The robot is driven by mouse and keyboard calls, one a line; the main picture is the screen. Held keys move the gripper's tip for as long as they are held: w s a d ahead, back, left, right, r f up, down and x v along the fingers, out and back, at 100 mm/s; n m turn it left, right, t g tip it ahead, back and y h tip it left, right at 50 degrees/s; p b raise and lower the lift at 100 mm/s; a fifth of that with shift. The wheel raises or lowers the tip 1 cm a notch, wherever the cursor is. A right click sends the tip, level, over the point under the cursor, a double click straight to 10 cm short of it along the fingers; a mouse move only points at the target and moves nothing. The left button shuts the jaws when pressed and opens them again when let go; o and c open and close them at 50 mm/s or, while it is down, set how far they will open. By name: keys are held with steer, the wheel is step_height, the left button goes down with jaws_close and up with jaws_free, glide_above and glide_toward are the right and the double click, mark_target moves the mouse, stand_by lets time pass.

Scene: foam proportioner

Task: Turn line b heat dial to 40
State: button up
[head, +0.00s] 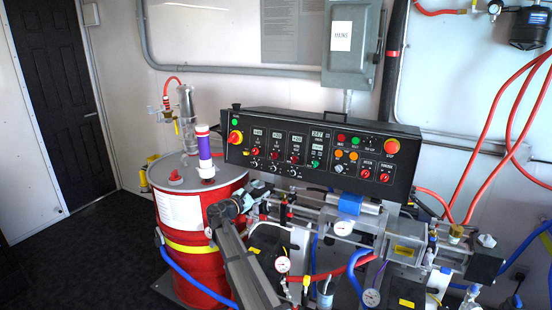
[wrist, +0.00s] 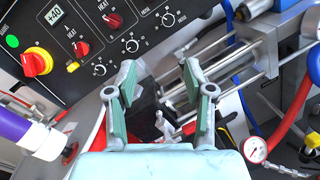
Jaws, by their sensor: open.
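The black control panel (head: 320,150) has a row of small white-marked dials low on its left half. The middle small dial (wrist: 131,45), in the B column, appears to be the line B heat dial; it also shows in the head view (head: 273,169). Its pointer is too small to read surely. A red switch (wrist: 113,19) sits above it. My gripper (wrist: 158,75) is open and empty, with its fingers below and to the right of the dial, apart from it. In the head view my gripper (head: 258,190) is just below the panel's lower left part.
Neighbouring small dials (wrist: 100,70) and (wrist: 167,18) sit close on each side. Metal rods, gauges and hoses (head: 360,260) crowd the space below.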

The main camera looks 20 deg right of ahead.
steer(key=w+a+n+t+y, duration=0.1)
steer(key=w+n+t, duration=0.1)
steer(key=w+n, duration=0.25)
steer(key=n+y+p, duration=0.1)
steer(key=n+p, duration=0.3)
steer(key=p, duration=0.1)
glide_toward(273, 169)
steer(key=shift+t, duration=0.4)
steer(key=x, duration=0.7)
steer(key=shift+w+d, duration=0.1)
steer(key=shift+d, duration=0.15)
steer(key=shift+w+d+f, duration=0.15)
steer(key=shift+w+d, duration=0.2)
steer(key=shift+d, duration=0.2)
jaws_close()
